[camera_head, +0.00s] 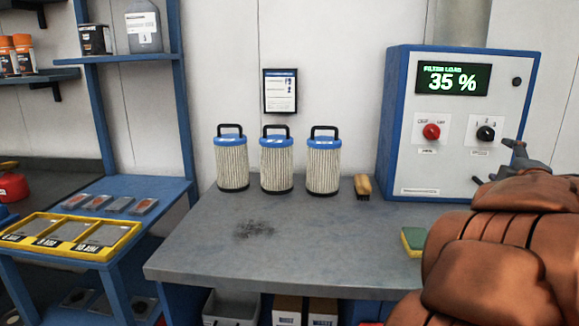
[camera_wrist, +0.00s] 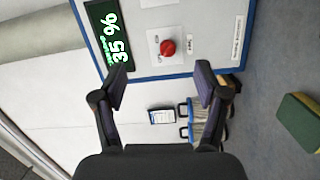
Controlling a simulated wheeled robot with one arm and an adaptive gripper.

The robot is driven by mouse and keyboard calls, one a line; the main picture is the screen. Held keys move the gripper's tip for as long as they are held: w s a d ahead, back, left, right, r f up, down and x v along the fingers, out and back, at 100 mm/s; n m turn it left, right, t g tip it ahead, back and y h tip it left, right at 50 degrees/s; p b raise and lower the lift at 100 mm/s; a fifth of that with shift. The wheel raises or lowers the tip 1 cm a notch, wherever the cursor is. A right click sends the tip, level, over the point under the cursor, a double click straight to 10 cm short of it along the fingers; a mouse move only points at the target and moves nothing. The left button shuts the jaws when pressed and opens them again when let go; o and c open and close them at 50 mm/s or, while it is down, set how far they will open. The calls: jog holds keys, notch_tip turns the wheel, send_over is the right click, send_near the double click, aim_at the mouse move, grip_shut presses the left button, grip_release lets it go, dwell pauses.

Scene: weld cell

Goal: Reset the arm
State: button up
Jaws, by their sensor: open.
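My gripper (camera_wrist: 161,85) is open and empty in the wrist view, its two dark fingers spread apart. Between and beyond them are a white wall and the lower part of a control cabinet. In the head view my gripper (camera_head: 515,155) is small and dark, in front of the cabinet's right side. My arm, in a padded orange-brown cover, fills the lower right and hides part of the bench. The cabinet (camera_head: 405,150) has a green display (camera_head: 453,79) reading "FILTER LOAD 35 %", a red knob (camera_head: 431,131) and a black knob (camera_head: 486,133).
Three blue-topped filters (camera_head: 276,163) stand upright on the grey bench (camera_head: 310,240), with a brush (camera_head: 363,187) beside them. A sponge (camera_head: 412,240) lies near my arm. A dark smudge (camera_head: 255,229) marks the bench. A blue shelf rack (camera_head: 183,100) stands left. The bench's middle is clear.

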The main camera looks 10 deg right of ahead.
jog(key=s+a+f+m+g+y, duration=0.1)
jog(key=s+a+f+m+g, duration=0.25)
jog(key=a+f, duration=0.3)
jog(key=s+a+f+m+g+y, duration=0.1)
jog(key=s+a+f+m+g, duration=0.1)
jog(key=a+f+m+g, duration=0.45)
jog(key=s+a+f+m+g, duration=0.1)
jog(key=s+a+f+m, duration=0.1)
jog(key=a+f, duration=0.55)
jog(key=s+a+f+g+y, duration=0.4)
jog(key=s+a+f, duration=0.55)
jog(key=a, duration=0.25)
jog(key=s+a+g+y, duration=0.2)
jog(key=s+a+g, duration=0.1)
jog(key=s+a, duration=0.65)
notch_tip(320, 180, up, 12)
jog(key=d+p, duration=0.1)
jog(key=p, duration=1.1)
jog(key=shift+n, duration=0.4)
